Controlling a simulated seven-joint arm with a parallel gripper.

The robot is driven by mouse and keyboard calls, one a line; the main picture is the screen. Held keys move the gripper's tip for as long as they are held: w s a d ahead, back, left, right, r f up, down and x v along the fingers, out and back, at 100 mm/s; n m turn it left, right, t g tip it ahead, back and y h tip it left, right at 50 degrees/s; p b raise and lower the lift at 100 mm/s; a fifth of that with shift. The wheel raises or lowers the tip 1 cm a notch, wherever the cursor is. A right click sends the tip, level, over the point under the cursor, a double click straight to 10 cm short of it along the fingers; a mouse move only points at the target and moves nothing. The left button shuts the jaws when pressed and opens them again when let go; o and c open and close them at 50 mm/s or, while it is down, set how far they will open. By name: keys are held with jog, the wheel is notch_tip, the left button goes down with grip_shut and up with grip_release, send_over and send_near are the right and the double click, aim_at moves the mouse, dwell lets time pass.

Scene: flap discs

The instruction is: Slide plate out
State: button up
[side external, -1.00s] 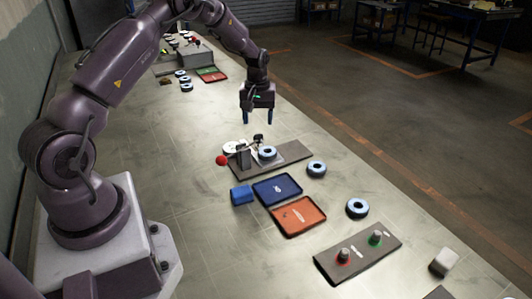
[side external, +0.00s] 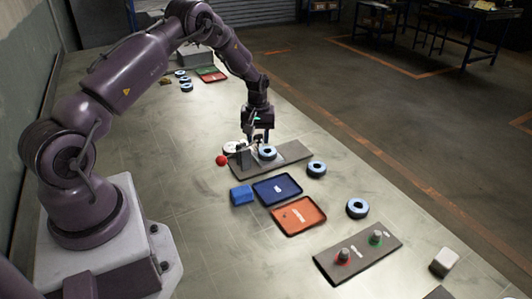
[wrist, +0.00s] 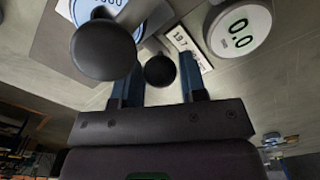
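A measuring fixture on a dark grey base (side external: 296,154) stands mid-table. A pale blue disc (side external: 267,153) sits on it, on what looks like a lighter plate; its outline is hard to make out. My gripper (side external: 260,138) is low over the fixture, just behind the disc. In the wrist view its two blue fingers (wrist: 158,72) are apart, with a small black knob (wrist: 160,70) between them. I see narrow gaps beside the knob, so the fingers look open around it. A larger black knob (wrist: 103,50) hides part of the disc and plate.
A round gauge (wrist: 240,31) reads 0.0 beside the fixture. A red ball (side external: 222,160) is at its left. A blue block (side external: 241,195), blue tray (side external: 277,200), orange tray (side external: 320,217) and loose discs (side external: 316,168) lie nearer. The table's right edge is close.

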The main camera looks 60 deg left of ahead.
jog(key=shift+c, duration=1.3)
jog(key=shift+w, duration=4.1)
jog(key=o, duration=0.7)
jog(key=shift+o, duration=0.2)
notch_tip(320, 180, up, 8)
